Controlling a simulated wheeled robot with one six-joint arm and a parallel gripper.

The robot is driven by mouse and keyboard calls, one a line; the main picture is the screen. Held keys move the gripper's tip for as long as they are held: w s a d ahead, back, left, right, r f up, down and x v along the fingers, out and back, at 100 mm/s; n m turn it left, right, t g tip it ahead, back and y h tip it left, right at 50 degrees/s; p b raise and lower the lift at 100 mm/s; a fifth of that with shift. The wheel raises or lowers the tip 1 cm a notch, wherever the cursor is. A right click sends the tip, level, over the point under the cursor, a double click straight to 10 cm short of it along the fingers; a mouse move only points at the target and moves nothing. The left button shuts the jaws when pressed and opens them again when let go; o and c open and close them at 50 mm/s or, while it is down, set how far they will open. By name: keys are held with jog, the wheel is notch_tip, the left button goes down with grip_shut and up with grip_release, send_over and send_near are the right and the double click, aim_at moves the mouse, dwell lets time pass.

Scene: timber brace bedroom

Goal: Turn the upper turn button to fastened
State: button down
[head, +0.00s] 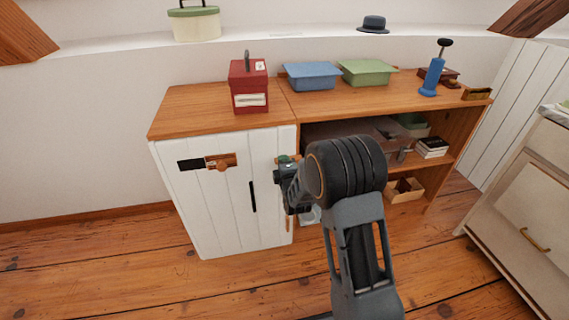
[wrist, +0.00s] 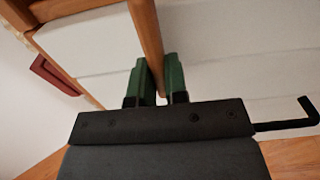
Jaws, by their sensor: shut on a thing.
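The upper turn button (head: 283,158) is a small wooden piece at the upper right edge of the white cabinet door (head: 225,205). It is largely hidden by my gripper (head: 288,160). In the wrist view, my gripper (wrist: 159,80) has its green fingers on either side of a narrow wooden strip. The jaws are shut on the turn button, but its exact angle is hard to make out. The door appears closed, with a black vertical handle (head: 253,197).
A wooden knob plate (head: 221,161) and a black plate (head: 190,165) sit on the door's upper part. A red box (head: 249,87), blue tub (head: 311,75) and green tub (head: 366,72) stand on top. Open shelves lie right of the door, partly behind my arm. A drawer unit (head: 522,190) is far right.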

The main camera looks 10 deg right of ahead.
jog(key=c, duration=1.1)
grip_release()
jog(key=shift+c, duration=0.2)
jog(key=shift+s, duration=0.1)
jog(key=s+p, duration=0.4)
jog(key=s, duration=0.9)
jog(key=shift+s, duration=0.3)
